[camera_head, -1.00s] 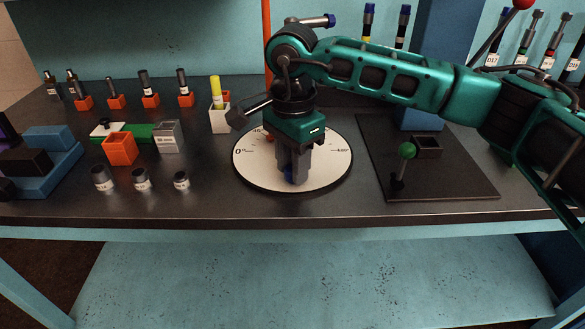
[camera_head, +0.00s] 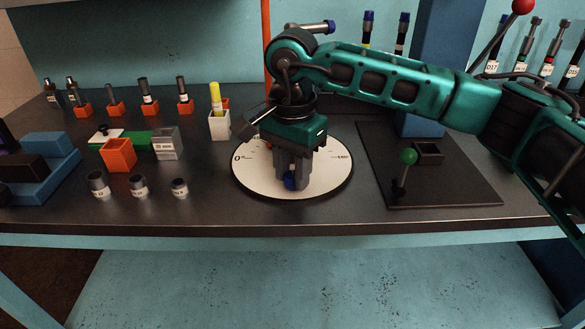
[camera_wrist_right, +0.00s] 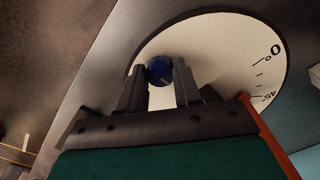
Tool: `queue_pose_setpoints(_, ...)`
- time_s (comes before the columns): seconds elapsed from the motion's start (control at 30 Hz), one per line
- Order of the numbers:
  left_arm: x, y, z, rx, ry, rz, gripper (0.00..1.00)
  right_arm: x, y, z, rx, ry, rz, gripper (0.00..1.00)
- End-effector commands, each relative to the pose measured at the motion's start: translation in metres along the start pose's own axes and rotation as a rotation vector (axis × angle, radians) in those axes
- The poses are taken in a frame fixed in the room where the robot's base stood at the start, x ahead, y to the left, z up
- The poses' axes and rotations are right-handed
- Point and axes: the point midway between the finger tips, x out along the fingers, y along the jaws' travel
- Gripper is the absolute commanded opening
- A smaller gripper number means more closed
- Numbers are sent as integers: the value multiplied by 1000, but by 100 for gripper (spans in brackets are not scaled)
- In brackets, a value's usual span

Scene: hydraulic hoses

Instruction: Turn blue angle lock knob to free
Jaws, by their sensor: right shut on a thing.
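The blue angle lock knob (camera_head: 289,181) is at the front part of the white round angle dial (camera_head: 252,177). My right gripper (camera_head: 291,182) reaches down over the dial and is shut on the knob. In the right wrist view the knob (camera_wrist_right: 159,70) is a round blue cap between the two dark fingertips (camera_wrist_right: 160,75), with a light mark on its face. The dial's scale shows 0° and 45° in the right wrist view. My arm and gripper hide the dial's middle. My left gripper is out of view.
A dark plate with a green-knobbed lever (camera_head: 408,157) lies right of the dial. A white holder with a yellow-topped piece (camera_head: 218,124) stands left of it. Orange blocks (camera_head: 118,155) and small dark cylinders (camera_head: 139,186) are further left. An orange post (camera_head: 266,40) rises behind.

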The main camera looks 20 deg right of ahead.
Motion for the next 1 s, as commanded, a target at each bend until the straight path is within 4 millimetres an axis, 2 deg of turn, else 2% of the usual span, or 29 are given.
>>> queue_pose_setpoints(0.03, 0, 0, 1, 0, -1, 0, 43, -1, 0, 0, -2, 1, -3, 36)
queue_pose_setpoints(0.27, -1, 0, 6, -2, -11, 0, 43, -1, 0, 0, -1, 1, -1, 58)
queue_pose_setpoints(0.57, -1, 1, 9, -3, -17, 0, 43, -3, 0, 0, 0, 1, -1, 59)
queue_pose_setpoints(0.77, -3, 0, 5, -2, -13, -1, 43, -33, -1, 0, 0, 2, -4, 59)
queue_pose_setpoints(1.0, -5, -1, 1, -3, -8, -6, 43, -87, -1, 0, 0, 3, -5, 59)
